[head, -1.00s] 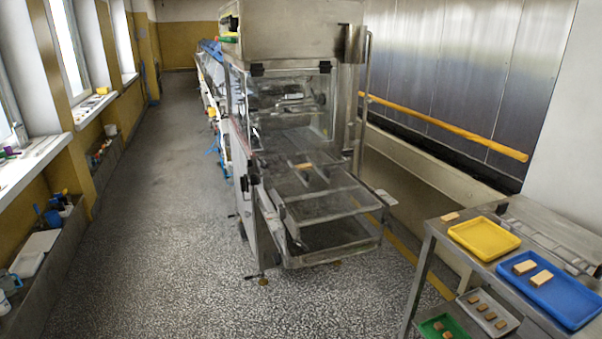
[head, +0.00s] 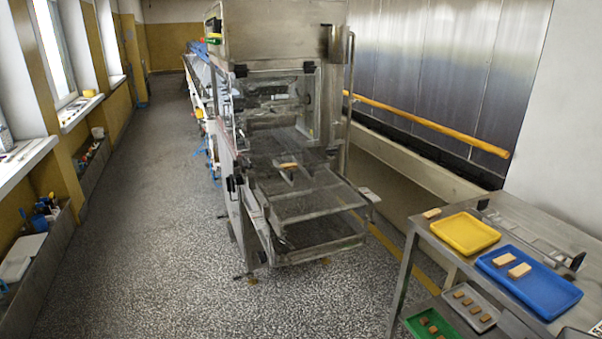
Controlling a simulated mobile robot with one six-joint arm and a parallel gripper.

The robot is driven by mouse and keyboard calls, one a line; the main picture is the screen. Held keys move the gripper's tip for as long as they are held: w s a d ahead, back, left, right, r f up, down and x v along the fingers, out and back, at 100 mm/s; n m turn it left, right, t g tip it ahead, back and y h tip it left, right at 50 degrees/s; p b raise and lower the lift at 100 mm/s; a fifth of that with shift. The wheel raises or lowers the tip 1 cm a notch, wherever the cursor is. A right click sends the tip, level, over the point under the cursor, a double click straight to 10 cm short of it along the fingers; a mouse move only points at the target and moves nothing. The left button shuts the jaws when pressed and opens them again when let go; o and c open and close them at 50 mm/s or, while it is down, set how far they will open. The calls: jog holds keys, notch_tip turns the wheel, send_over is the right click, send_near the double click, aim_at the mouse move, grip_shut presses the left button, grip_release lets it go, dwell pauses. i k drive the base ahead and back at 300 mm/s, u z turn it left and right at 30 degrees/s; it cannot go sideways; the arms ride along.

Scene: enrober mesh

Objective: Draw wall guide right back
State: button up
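The enrober machine (head: 272,35) stands in the middle, a tall steel housing with clear panels. Its wire mesh shelf (head: 310,203) juts out at the front, with one small tan piece (head: 289,165) further in. A narrow metal rail with black end pieces (head: 577,262) lies along the back of the steel table at the right. I cannot tell for sure whether this rail or a part on the enrober is the wall guide. My gripper is not in view.
The steel table (head: 415,240) carries an empty yellow tray (head: 465,233) and a blue tray (head: 540,291) with two tan blocks. Below are a grey tray (head: 488,322) and a green tray (head: 410,322) with brown pieces. The speckled floor (head: 150,230) left of the enrober is clear.

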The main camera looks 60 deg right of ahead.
aim_at(310, 174)
jog(key=u, duration=0.05)
jog(key=k, duration=1.45)
jog(key=z, duration=0.5)
jog(key=i, duration=1.05)
jog(key=u, duration=0.05)
